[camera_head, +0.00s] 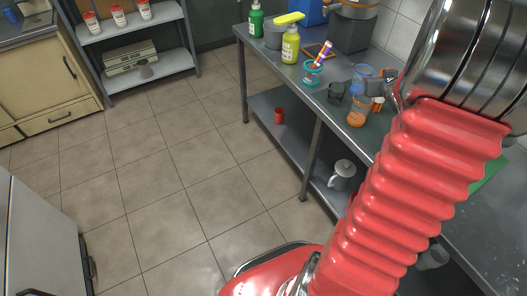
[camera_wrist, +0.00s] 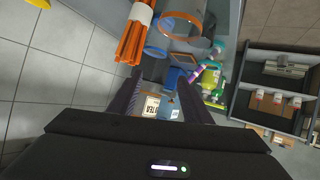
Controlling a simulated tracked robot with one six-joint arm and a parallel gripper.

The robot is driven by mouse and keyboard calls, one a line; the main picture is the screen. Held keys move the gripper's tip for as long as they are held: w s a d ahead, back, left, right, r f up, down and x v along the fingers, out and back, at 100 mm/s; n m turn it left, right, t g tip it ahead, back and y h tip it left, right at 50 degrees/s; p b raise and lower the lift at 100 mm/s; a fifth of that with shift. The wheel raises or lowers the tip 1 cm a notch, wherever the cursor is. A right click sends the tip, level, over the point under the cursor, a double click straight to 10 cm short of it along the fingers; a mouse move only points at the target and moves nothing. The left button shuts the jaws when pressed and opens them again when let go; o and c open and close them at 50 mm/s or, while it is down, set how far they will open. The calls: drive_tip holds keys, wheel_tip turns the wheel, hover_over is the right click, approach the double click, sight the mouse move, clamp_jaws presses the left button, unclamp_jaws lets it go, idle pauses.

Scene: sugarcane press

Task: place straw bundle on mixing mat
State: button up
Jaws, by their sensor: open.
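The straw bundle (camera_wrist: 135,38), orange with a white band, stands out at the upper left of the wrist view, just beyond my left finger. An orange bit near my gripper in the head view (camera_head: 377,104) seems to be the same bundle, mostly hidden. My gripper (camera_wrist: 166,98) is open, its two dark fingers apart, with nothing held between them. In the head view my gripper (camera_head: 380,88) is small and partly covered by my arm, over the metal table. A flat green sheet (camera_head: 489,174), possibly the mixing mat, shows partly behind my arm at the right.
The tiled floor (camera_head: 170,180) is clear.

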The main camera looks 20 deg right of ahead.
drive_tip(key=s+a+r+g+y, duration=0.1)
drive_tip(key=a+r, duration=0.3)
drive_tip(key=a, duration=0.7)
drive_tip(key=a+r+g, duration=0.1)
drive_tip(key=a+r, duration=0.3)
drive_tip(key=a, duration=0.8)
drive_tip(key=s+a+n+g+y, duration=0.1)
drive_tip(key=s+a+n+y, duration=0.1)
drive_tip(key=s+a, duration=0.6)
drive_tip(key=s+a+f+n+g+y, duration=0.1)
drive_tip(key=s+a, duration=0.7)
drive_tip(key=a, duration=0.8)
drive_tip(key=n+g+y, duration=0.1)
drive_tip(key=y, duration=0.1)
drive_tip(key=shift+f+y, duration=0.25)
drive_tip(key=shift+y, duration=0.05)
